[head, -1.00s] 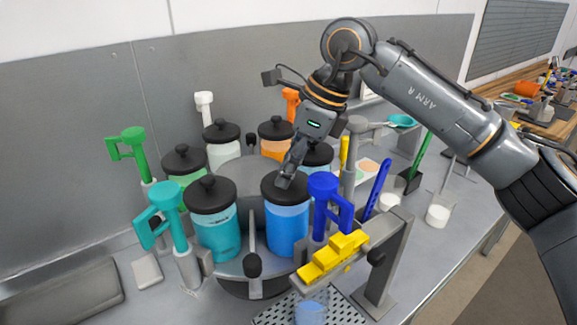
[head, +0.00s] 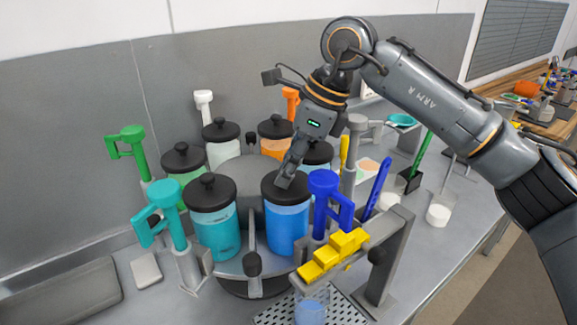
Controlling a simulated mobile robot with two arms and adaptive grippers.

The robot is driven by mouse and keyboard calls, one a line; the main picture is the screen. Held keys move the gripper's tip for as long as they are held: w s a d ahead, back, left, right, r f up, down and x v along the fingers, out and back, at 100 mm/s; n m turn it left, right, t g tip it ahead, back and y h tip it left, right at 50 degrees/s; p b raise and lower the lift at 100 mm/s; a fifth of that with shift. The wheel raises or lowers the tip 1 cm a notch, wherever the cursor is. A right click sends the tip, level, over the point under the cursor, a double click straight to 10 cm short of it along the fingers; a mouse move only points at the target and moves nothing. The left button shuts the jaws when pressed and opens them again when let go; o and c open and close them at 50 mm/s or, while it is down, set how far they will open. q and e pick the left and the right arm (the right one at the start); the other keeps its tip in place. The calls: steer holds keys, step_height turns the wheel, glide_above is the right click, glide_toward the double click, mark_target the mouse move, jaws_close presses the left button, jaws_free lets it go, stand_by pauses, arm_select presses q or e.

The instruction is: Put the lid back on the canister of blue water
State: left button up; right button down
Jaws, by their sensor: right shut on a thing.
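The canister of blue water (head: 287,230) stands at the front right of the round carousel. Its black lid (head: 280,191) sits on the canister's mouth and looks level; I cannot tell whether it is fully seated. My right gripper (head: 287,178) comes down from above and is shut on the lid's knob, which its fingers hide. My left gripper is not in view.
A teal canister (head: 214,232) stands just left, and several other lidded canisters stand behind. A blue pump handle (head: 325,190) is close on the right. A yellow stepped block (head: 333,255) and a beaker of blue liquid (head: 311,307) are in front.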

stand_by(0.3)
steer(key=c, duration=0.6)
jaws_free()
steer(key=shift+r+p, duration=2.45)
steer(key=shift+r, duration=1.1)
steer(key=shift+c, duration=0.3)
jaws_close()
